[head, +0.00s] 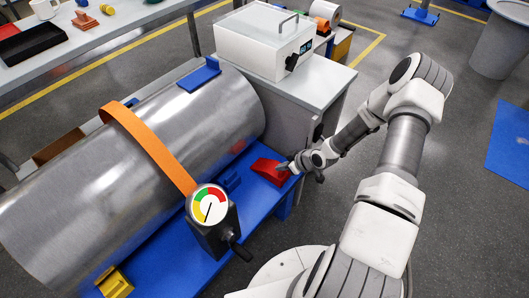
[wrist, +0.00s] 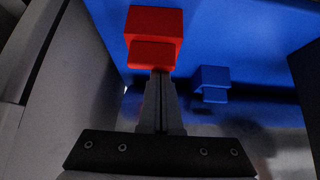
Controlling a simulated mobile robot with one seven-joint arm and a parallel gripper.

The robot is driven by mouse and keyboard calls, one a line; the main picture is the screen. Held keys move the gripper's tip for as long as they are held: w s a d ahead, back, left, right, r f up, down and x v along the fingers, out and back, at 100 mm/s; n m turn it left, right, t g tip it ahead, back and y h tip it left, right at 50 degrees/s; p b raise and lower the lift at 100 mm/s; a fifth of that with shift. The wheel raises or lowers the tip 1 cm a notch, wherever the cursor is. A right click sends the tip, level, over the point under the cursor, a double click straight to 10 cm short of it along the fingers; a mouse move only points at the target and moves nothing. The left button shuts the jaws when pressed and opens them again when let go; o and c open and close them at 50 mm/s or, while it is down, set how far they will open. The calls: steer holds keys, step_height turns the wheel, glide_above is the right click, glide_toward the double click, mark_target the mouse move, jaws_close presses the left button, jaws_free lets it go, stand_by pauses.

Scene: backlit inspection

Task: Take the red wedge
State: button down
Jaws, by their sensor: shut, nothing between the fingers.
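The red wedge (head: 270,171) lies on the blue bench top (head: 190,278), to the right of the large metal cylinder (head: 140,150). My gripper (head: 288,167) is at the wedge's right end in the head view. In the wrist view the red wedge (wrist: 154,35) shows as a stepped block just beyond my fingertips (wrist: 160,74). The fingers are shut together with nothing between them. They overlap the wedge's near edge in the picture; I cannot tell if they touch it.
A small blue block (wrist: 211,80) stands right of my fingers in the wrist view. A gauge box (head: 210,215) with a lever stands on the blue surface. A grey cabinet (head: 320,85) carrying a white case (head: 262,45) rises behind the wedge.

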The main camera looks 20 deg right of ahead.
steer(key=s+d+p, duration=0.1)
steer(key=s+d, duration=0.3)
steer(key=s, duration=0.1)
steer(key=shift+s, duration=0.25)
steer(key=shift+r, duration=0.1)
